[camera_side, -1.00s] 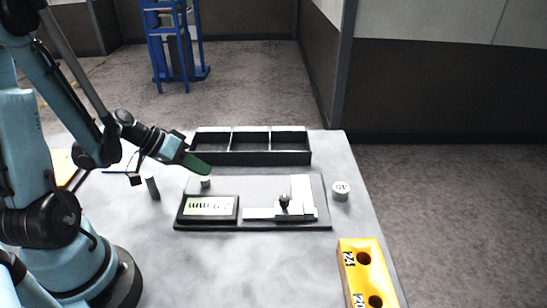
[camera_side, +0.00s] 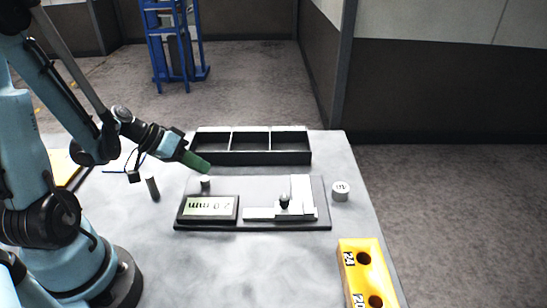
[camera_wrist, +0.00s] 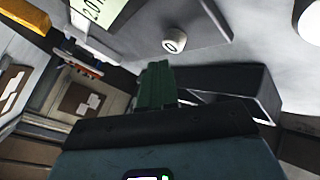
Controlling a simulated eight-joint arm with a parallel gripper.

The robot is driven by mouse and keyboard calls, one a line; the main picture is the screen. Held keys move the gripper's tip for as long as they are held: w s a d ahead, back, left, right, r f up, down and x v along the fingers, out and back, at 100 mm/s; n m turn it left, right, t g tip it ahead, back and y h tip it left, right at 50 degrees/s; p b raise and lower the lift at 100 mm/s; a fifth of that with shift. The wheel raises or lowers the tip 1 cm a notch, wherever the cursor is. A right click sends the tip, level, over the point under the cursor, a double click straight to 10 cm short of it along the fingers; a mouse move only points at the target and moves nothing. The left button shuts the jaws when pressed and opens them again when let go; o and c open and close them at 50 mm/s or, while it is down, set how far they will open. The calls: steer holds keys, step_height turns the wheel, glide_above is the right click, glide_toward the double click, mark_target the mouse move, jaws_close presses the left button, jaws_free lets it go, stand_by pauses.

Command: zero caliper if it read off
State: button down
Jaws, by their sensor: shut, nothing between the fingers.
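The caliper is a dark plate (camera_side: 265,182) with a display (camera_side: 208,207) at its front left and a pale slide with a dark knob (camera_side: 284,201) at its right. The display shows a reading in mm; its small digits look like 2.0, but I cannot be sure. A white round button (camera_side: 205,182) stands at the plate's back left; in the wrist view the button (camera_wrist: 174,45) carries a 0. My gripper (camera_side: 207,168), with green fingers, is shut and empty just above and behind the button. In the wrist view the fingertips (camera_wrist: 157,68) appear apart from it.
A black three-compartment tray (camera_side: 250,158) stands behind the caliper, close to my gripper. A pale round casting (camera_side: 340,191) sits right of the plate. A yellow block with holes (camera_side: 352,270) is at front right. A small dark cylinder (camera_side: 152,188) stands at left.

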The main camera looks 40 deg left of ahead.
mark_target(201, 179)
steer(key=shift+r, duration=2.5)
steer(key=shift+d, duration=0.1)
steer(key=d+r+m+y, duration=0.2)
steer(key=d+r+y, duration=0.2)
steer(key=d, duration=0.5)
steer(key=shift+s+d+r+g+y, duration=0.3)
steer(key=shift+s+d+y, duration=0.1)
steer(key=shift+y, duration=0.1)
